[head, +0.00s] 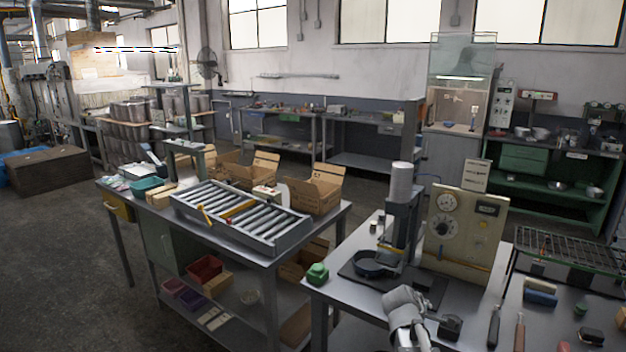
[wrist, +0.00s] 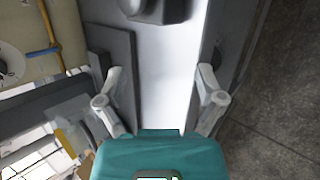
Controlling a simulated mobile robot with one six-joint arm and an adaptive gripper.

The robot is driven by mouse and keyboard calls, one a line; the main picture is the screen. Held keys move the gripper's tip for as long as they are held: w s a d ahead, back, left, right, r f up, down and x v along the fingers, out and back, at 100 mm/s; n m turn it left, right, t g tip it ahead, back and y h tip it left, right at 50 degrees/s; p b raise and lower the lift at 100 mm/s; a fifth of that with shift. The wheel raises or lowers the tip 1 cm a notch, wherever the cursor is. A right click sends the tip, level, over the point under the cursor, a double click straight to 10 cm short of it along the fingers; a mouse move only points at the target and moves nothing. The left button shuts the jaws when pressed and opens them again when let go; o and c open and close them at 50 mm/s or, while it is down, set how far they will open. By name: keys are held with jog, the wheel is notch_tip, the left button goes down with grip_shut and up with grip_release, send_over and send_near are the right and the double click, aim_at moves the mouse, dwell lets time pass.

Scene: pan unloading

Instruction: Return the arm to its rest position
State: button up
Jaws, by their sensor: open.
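My arm (head: 406,312) reaches in from the bottom edge of the head view, over the near metal table; its gripper cannot be made out clearly there. In the wrist view my gripper (wrist: 160,84) has its two pale fingers spread wide, with nothing between them but the bright tabletop behind. The teal part at the bottom of that view is mine. A dark round pan (head: 371,265) sits on the near table, beside the base of a grey column stand (head: 400,215), apart from my arm.
A beige panel with dials (head: 463,232) stands behind my arm. A green object (head: 318,273) is at the table's left corner, and a small dark block (head: 450,327) lies right of my arm. A roller rack (head: 240,215) and cardboard boxes occupy the left table. Open floor (wrist: 285,90) borders the table.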

jog(key=s+a+f+m+g+y, duration=0.2)
jog(key=s+a+m+y, duration=0.1)
jog(key=s+a+m, duration=0.2)
jog(key=s+a+f+m+g+y, duration=0.3)
jog(key=s+a+m, duration=0.3)
jog(key=s+a, duration=0.3)
jog(key=shift+s+y, duration=0.2)
jog(key=shift+y, duration=0.4)
